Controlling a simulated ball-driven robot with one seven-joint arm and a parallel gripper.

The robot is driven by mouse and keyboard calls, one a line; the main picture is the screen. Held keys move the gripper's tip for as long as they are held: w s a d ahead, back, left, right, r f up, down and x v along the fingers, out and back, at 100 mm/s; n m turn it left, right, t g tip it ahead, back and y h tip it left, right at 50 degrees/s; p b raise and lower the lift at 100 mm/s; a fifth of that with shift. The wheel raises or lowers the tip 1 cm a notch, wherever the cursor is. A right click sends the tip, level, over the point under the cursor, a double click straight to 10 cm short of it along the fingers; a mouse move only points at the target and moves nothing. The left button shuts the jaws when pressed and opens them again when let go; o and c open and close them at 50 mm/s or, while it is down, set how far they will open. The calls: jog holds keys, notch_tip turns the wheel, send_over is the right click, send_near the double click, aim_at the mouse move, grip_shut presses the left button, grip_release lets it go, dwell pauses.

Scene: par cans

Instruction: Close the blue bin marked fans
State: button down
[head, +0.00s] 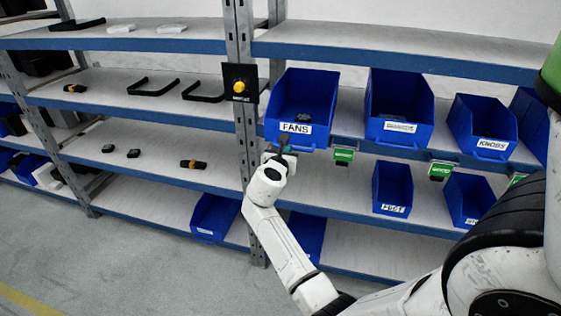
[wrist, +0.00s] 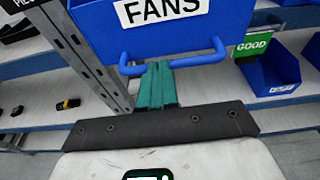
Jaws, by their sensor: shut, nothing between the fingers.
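The blue bin marked FANS (head: 318,92) sits on the middle shelf, just right of the metal upright. Its front juts out past the shelf edge, and a dark item lies inside. In the wrist view its front wall (wrist: 180,38) fills the top, with a blue bar handle (wrist: 205,57) below the label. My gripper (head: 284,146) is just below the bin's front. In the wrist view its teal fingers (wrist: 157,72) are together and empty, by the middle of the handle. I cannot tell whether they touch it.
More blue bins stand to the right, including one (head: 398,105) beside FANS and one marked KNOBS (head: 482,125). Green tags (head: 343,156) hang below the shelf edge. The metal upright (head: 241,60) with a yellow button (head: 239,87) is close on the left. Open floor lies at lower left.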

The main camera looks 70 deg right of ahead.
aim_at(292, 138)
jog(key=x, duration=0.3)
jog(key=r+x, duration=0.1)
jog(key=x, duration=0.2)
jog(key=r+b+x, duration=0.1)
jog(key=x, duration=0.2)
jog(key=shift+d+f, duration=0.15)
jog(key=shift+d, duration=0.5)
jog(key=shift+w+d+r, duration=0.1)
jog(key=shift+r, duration=0.15)
